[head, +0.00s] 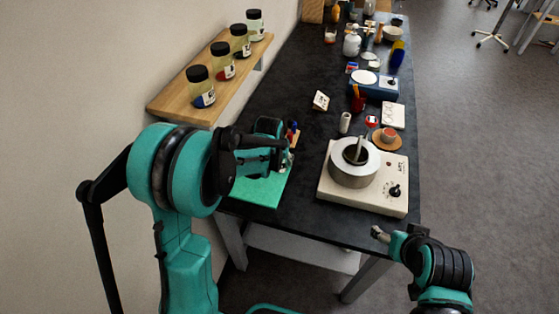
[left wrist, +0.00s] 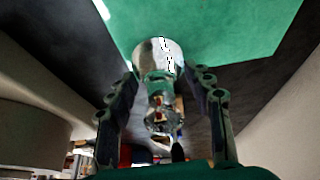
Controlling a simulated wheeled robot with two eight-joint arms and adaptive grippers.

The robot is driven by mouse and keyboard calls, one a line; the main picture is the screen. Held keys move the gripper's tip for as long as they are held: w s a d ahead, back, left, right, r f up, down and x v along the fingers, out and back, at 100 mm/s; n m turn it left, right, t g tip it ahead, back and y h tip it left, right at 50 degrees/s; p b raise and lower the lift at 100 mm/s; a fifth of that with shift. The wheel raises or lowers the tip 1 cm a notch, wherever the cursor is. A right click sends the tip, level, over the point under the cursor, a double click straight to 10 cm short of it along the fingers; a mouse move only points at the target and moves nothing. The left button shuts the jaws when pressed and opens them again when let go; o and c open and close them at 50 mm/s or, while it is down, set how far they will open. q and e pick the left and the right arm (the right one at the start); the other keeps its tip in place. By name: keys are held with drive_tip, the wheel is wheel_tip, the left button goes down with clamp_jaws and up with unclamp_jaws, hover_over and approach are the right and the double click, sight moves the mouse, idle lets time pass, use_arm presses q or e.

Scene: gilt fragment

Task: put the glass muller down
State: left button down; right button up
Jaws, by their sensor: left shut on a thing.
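The glass muller (left wrist: 152,52) is clear and shows in the left wrist view between the two fingers of my left gripper (left wrist: 165,84). Its wide end is toward the green mat (left wrist: 240,35). I cannot tell whether it touches the mat. In the head view the green mat (head: 260,192) lies at the near left of the dark bench, and my left gripper (head: 282,152) is over its far part. The arm mostly hides the muller there. My right gripper (head: 379,234) is off the bench's front right edge, too small to read.
A hot plate (head: 370,198) with a metal pot (head: 352,174) stands right of the mat. A wooden shelf (head: 171,104) with several jars is on the left wall. A white roll (head: 345,122) and a red cup (head: 358,104) stand farther back on the bench.

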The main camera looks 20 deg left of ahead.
use_arm(q)
drive_tip(key=shift+f, duration=0.15)
drive_tip(key=c, duration=0.6)
unclamp_jaws()
drive_tip(key=shift+c, duration=0.2)
